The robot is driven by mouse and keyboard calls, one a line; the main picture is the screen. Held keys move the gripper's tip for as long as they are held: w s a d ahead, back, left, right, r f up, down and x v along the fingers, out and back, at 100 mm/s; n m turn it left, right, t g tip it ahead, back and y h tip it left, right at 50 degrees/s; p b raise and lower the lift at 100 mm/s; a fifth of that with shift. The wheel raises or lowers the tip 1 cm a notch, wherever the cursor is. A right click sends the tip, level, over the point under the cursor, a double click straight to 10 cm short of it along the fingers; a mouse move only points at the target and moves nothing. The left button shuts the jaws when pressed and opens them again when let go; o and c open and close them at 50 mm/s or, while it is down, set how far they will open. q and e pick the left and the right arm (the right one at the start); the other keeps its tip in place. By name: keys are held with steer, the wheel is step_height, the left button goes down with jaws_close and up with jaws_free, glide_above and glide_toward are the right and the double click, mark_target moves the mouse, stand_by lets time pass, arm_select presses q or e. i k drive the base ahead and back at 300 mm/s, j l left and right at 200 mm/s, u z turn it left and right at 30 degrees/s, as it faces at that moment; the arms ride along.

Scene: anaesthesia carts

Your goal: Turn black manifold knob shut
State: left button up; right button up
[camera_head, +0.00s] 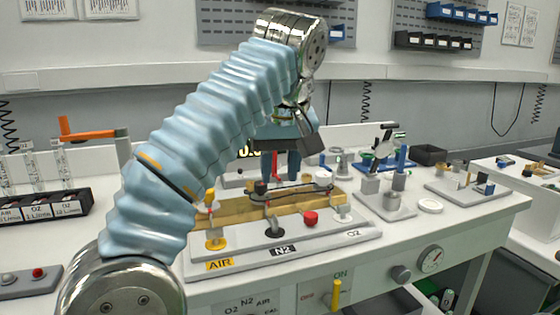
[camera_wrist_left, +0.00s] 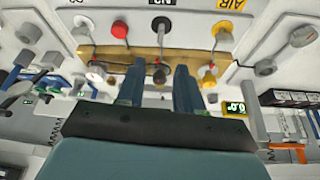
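The black manifold knob (camera_head: 261,188) is on the wooden-looking bar of the manifold (camera_head: 235,211), above the N2 label. In the left wrist view the black knob (camera_wrist_left: 159,75) lies between my two blue fingers. My left gripper (camera_head: 280,178) comes down over the bar, its fingers apart on either side of the knob; the same gripper (camera_wrist_left: 158,72) fills the middle of the wrist view. I cannot tell whether the fingers touch the knob. My right gripper is not in view.
A yellow knob (camera_head: 210,196) and a white knob (camera_head: 323,174) flank the black one. A red knob (camera_head: 310,218) stands on the front of the board. A grey fixture (camera_head: 390,203) stands to the right. A yellow lever (camera_head: 336,292) sits on the bench front.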

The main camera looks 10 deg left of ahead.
mark_target(260, 188)
steer(key=k, duration=1)
